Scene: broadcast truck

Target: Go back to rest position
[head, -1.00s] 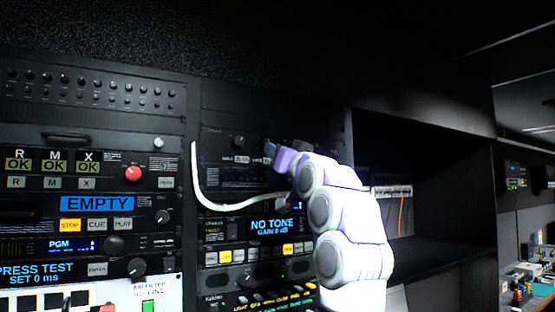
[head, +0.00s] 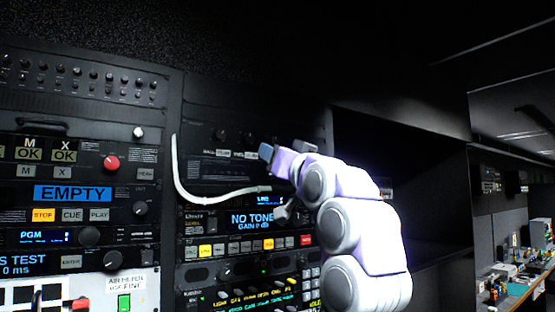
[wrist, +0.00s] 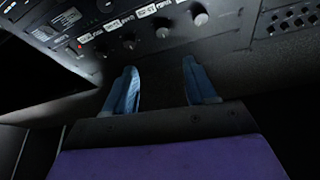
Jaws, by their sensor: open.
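My gripper (wrist: 162,90) is open and empty in the wrist view, with two blue fingers spread apart. A dark panel with a row of knobs and labels (wrist: 150,20) lies beyond the fingertips, apart from them. In the head view my gripper (head: 266,152) is at the end of my white and purple arm, in front of the equipment rack (head: 225,110). The arm covers part of the rack's right side. A white cable (head: 185,190) hangs in a curve on the rack and runs right toward a plug (head: 284,210) near the arm.
The left rack carries an EMPTY display (head: 72,193), a red knob (head: 111,163) and several buttons. A NO TONE display (head: 250,220) sits below the cable. A dark open shelf bay (head: 410,150) is to the right. A cluttered workbench (head: 510,285) is at far right.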

